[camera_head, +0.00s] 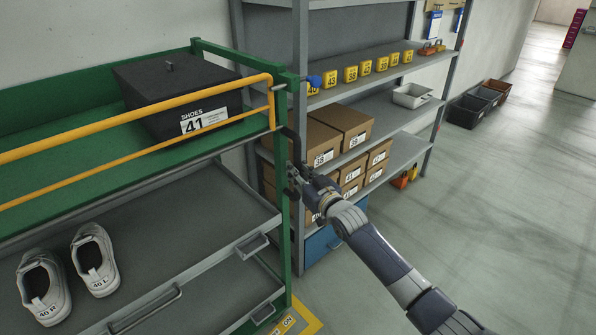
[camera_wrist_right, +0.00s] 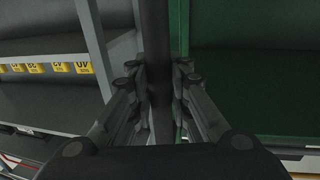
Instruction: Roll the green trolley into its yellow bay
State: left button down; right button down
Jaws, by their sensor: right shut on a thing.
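The green trolley (camera_head: 286,240) fills the left of the head view, with a yellow rail (camera_head: 120,119) along its upper deck. My right gripper (camera_head: 294,178) is at its right end post, shut on a dark upright handle bar (camera_head: 291,140). In the right wrist view the bar (camera_wrist_right: 157,45) stands between my fingers (camera_wrist_right: 157,85), beside a green panel. A yellow floor marking (camera_head: 312,325), partly lettered, shows at the trolley's near right foot. The rest of the marking is hidden, so I cannot tell how the trolley lies in the bay. My left gripper is out of view.
A black shoe box (camera_head: 178,90) marked 41 is on the trolley's top; a pair of white shoes (camera_head: 95,262) lies on a grey tray below. A grey shelf rack (camera_head: 300,60) with boxes stands close behind the trolley. The floor (camera_head: 480,200) at right is clear.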

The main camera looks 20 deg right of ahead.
jog(key=shift+s+f, duration=0.1)
jog(key=shift+f, duration=0.15)
jog(key=c, duration=1.8)
grip_release()
jog(key=o, duration=0.3)
jog(key=shift+d+r, duration=0.1)
jog(key=shift+r, duration=0.05)
jog(key=s, duration=0.4)
jog(key=s+d, duration=0.1)
jog(key=s, duration=0.7)
jog(key=shift+d, duration=0.4)
